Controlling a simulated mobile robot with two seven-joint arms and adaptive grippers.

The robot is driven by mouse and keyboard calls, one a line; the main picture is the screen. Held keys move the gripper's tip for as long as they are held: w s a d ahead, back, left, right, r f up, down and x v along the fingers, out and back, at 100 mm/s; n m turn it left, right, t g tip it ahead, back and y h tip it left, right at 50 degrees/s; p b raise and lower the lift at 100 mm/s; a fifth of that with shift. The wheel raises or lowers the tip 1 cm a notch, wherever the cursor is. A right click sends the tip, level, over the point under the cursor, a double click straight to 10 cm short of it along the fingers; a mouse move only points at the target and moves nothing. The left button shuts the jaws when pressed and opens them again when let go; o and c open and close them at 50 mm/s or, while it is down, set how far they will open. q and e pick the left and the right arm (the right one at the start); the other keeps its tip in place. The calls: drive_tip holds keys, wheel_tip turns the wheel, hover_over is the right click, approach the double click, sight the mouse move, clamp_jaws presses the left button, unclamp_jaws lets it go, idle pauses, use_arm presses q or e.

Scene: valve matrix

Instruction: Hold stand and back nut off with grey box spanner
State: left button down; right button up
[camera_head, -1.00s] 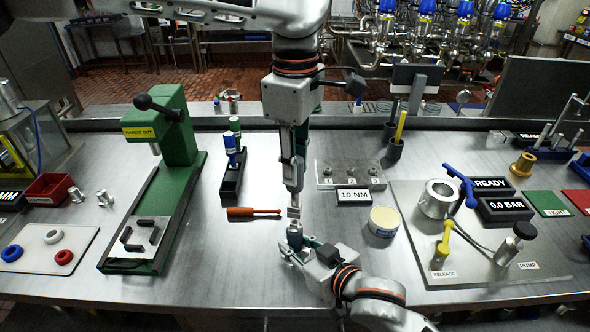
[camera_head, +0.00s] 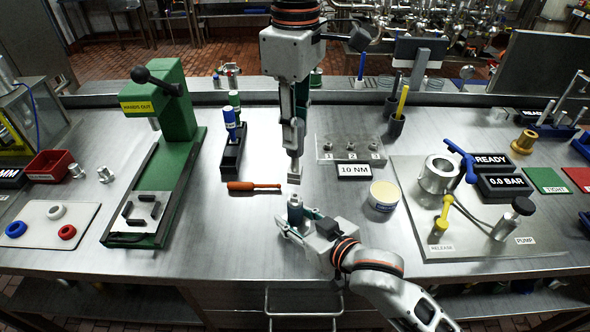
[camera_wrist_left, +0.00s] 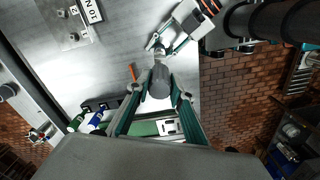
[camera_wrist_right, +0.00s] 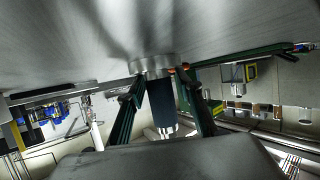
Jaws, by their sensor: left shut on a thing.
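My left gripper (camera_head: 297,152) points down and is shut on the grey box spanner (camera_head: 295,176), which shows as a dark grey cylinder in the left wrist view (camera_wrist_left: 160,82). The spanner hangs just above the small stand (camera_head: 295,213), with a narrow gap between them. The stand is upright on the table, a dark cylinder with a pale metal top. My right gripper (camera_head: 304,226) reaches in low from the right, its fingers on both sides of the stand and apparently touching it. In the right wrist view the stand's dark body (camera_wrist_right: 163,103) is between the fingers. I cannot make out the nut clearly.
An orange-handled tool (camera_head: 254,186) lies left of the spanner. A black holder (camera_head: 231,160) with coloured bottles and a green press (camera_head: 170,150) stand further left. A 10 NM display (camera_head: 354,172) and a cream tub (camera_head: 384,195) are right. The front table edge is close.

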idle(0.3)
drive_tip(key=v, duration=1.2)
drive_tip(key=shift+f, duration=0.15)
